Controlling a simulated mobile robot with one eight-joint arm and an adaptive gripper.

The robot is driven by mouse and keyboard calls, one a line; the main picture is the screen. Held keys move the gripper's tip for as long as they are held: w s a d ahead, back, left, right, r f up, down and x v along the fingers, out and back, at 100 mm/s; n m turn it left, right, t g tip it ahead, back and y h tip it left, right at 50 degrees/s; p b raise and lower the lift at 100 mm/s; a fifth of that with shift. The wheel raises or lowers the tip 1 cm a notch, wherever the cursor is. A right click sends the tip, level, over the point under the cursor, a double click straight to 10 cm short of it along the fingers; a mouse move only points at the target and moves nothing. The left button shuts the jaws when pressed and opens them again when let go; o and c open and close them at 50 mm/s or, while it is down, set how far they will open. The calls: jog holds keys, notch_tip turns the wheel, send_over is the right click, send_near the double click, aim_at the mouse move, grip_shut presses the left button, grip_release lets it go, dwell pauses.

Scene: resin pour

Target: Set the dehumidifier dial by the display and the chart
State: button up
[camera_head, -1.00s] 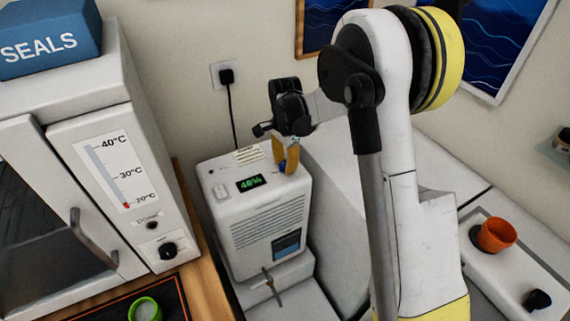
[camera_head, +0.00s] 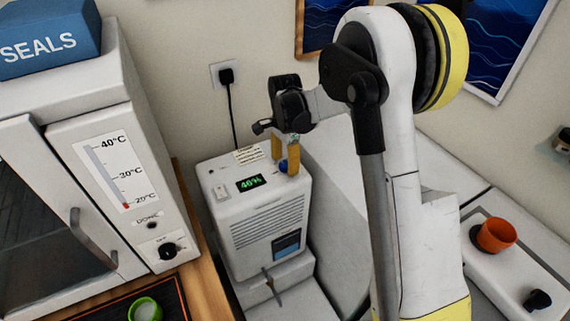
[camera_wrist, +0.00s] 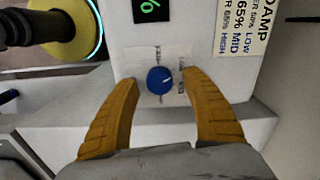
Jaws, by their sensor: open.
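The white dehumidifier (camera_head: 240,195) stands low between the oven and a pale cabinet. Its green display (camera_head: 251,183) seems to read about 46%, small and soft; in the wrist view only a "%" on the display (camera_wrist: 150,9) shows.
The oven (camera_head: 90,160) with its temperature scale stands at the left. A green cup (camera_head: 145,310) sits on a dark mat in front. An orange cup (camera_head: 495,235) is on the right counter. A plug and cord (camera_head: 228,80) hang on the wall behind the dehumidifier.

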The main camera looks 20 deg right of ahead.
aim_at(285, 164)
notch_tip(285, 164, up, 11)
jog(key=shift+r, duration=0.15)
dwell(0.4)
